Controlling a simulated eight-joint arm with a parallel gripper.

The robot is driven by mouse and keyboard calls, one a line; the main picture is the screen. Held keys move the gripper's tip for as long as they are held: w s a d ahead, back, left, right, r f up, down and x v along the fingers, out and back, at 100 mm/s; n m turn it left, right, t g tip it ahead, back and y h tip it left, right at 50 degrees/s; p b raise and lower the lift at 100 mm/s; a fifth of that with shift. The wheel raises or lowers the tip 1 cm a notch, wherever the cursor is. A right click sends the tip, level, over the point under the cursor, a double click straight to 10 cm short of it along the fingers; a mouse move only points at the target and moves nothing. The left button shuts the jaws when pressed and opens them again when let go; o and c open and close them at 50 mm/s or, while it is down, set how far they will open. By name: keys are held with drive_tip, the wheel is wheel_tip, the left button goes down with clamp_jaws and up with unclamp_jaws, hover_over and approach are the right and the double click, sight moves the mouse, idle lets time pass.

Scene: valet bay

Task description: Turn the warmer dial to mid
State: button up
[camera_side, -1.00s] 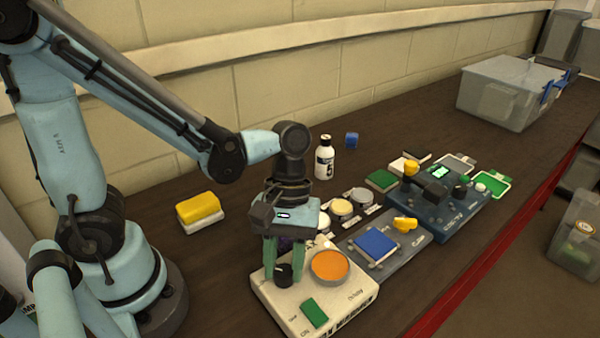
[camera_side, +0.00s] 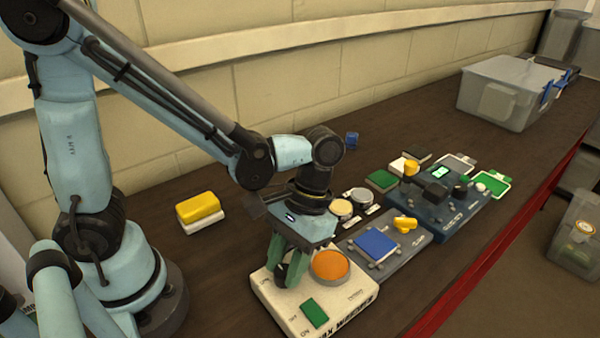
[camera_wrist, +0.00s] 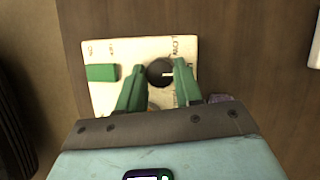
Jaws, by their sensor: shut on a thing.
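The wax warmer (camera_side: 270,300) is a cream box on the bench with an orange round pot (camera_side: 330,265) and a green switch (camera_side: 314,313). Its black round dial (camera_wrist: 158,73) sits between my green fingers in the wrist view, with a white mark pointing right in that picture. A "LOW" label is beside it; the other dial lettering is too small or hidden. My gripper (camera_side: 287,274) is shut on the dial, one finger on each side. It also shows in the wrist view (camera_wrist: 159,70). My wrist leans in the side view, and the fingers partly hide the dial.
A grey device with a blue pad (camera_side: 376,243) and a dark blue device (camera_side: 437,214) stand right of the warmer. Round tins (camera_side: 357,195) are behind. A yellow sponge block (camera_side: 199,207) lies left. A clear bin (camera_side: 500,100) stands far right.

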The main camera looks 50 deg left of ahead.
idle(0.4)
drive_tip(key=o, duration=1)
drive_tip(key=v, duration=1.2)
drive_tip(key=w+a+t, duration=0.1)
drive_tip(key=a+t, duration=0.2)
drive_tip(key=t, duration=0.1)
drive_tip(key=a+f+m+t, duration=0.1)
drive_tip(key=a+t, duration=0.2)
drive_tip(key=a, duration=0.1)
drive_tip(key=w+a+f+t, duration=0.1)
drive_tip(key=a+t, duration=0.3)
drive_tip(key=shift+w+a+f+m+t+y, duration=0.15)
drive_tip(key=shift+w+f+m+t+y, duration=0.1)
drive_tip(key=shift+w+m+t+y, duration=0.1)
